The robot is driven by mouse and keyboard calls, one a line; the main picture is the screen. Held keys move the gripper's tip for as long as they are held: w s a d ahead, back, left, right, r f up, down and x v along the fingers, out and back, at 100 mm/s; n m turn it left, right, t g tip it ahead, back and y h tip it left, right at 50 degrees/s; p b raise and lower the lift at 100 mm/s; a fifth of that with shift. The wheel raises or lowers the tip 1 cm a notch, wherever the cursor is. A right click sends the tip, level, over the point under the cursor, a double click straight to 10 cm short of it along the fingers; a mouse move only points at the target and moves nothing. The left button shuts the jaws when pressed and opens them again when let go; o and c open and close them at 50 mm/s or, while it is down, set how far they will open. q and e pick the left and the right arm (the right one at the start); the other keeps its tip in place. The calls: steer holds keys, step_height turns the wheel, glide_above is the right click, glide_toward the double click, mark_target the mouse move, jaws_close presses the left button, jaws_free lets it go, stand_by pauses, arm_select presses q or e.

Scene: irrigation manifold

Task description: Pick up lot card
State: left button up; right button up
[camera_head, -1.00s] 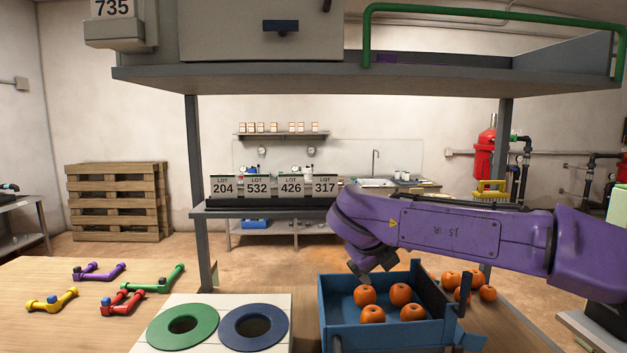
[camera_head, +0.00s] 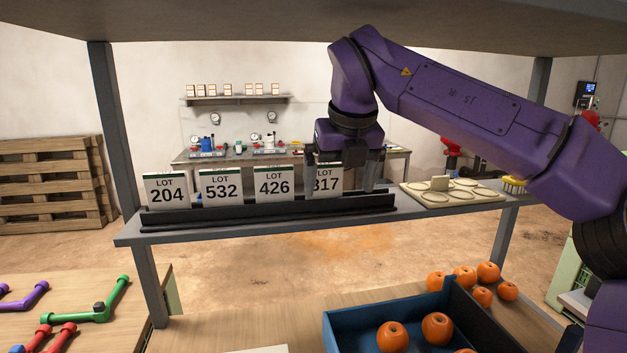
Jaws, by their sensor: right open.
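Lot cards LOT 204 (camera_head: 167,190), LOT 532 (camera_head: 221,187), LOT 426 (camera_head: 273,184) and LOT 317 (camera_head: 328,183) stand upright in a row in a black holder (camera_head: 270,212) on the grey shelf. My right gripper (camera_head: 341,188) is open and points down at the LOT 317 card. Its left finger covers the left edge of that card, and its right finger is to the right of it. The top of the card is partly hidden by the gripper. Contact with the card cannot be told. My left gripper is not in view.
A cream tray with round recesses (camera_head: 452,194) lies on the shelf to the right of the holder. A shelf post (camera_head: 118,140) stands at the left. Below are a blue crate (camera_head: 385,309) with oranges, loose oranges (camera_head: 464,277), and colored pipe pieces (camera_head: 85,305).

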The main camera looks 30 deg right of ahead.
mark_target(323, 171)
steer(key=w+d+p, duration=0.1)
steer(key=w+p, duration=0.1)
steer(key=w, duration=0.2)
steer(key=w+d+f+p, duration=0.1)
steer(key=w+p, duration=0.2)
steer(key=w, duration=0.1)
steer(key=w+d+f+p, duration=0.1)
steer(key=w+p, duration=0.1)
steer(key=w, duration=0.1)
steer(key=shift+w+p, duration=0.35)
steer(key=shift+w, duration=0.05)
steer(key=shift+w+d+f, duration=0.15)
steer(key=shift+w+f, duration=0.05)
steer(key=shift+f, duration=0.15)
steer(key=shift+r, duration=0.1)
steer(key=c, duration=0.8)
